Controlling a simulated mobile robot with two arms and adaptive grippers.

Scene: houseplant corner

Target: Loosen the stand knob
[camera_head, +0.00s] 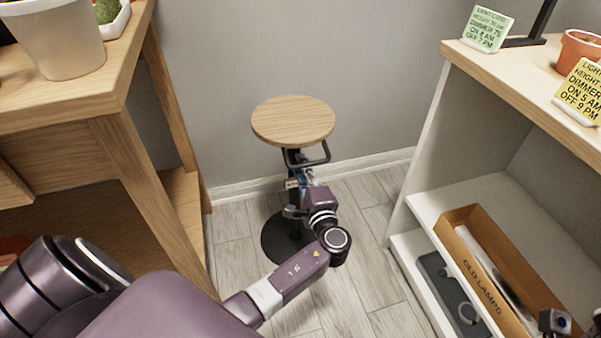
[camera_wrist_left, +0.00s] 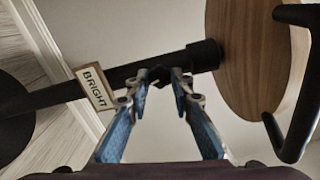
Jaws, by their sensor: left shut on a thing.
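The stand has a round wooden top (camera_head: 293,121), a black post (camera_wrist_left: 110,82) and a round black base (camera_head: 273,240). It stands upright on the floor near the wall. My left gripper (camera_head: 303,181) is at the post, below the top. In the left wrist view its two blue fingers close on a small dark knob (camera_wrist_left: 160,74) at the post, just beside the thicker collar (camera_wrist_left: 205,55). The fingertips hide much of the knob. Dark parts at the bottom right corner of the head view may be my right gripper (camera_head: 572,323), cut off by the edge.
A small tag reading BRIGHT (camera_wrist_left: 95,88) is on the post near the fingers. A black handle-like bar (camera_head: 318,156) juts out under the top. A wooden table (camera_head: 125,95) stands left; a white shelf unit (camera_head: 425,150) with an OLD LAMPS box (camera_head: 480,262) stands right.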

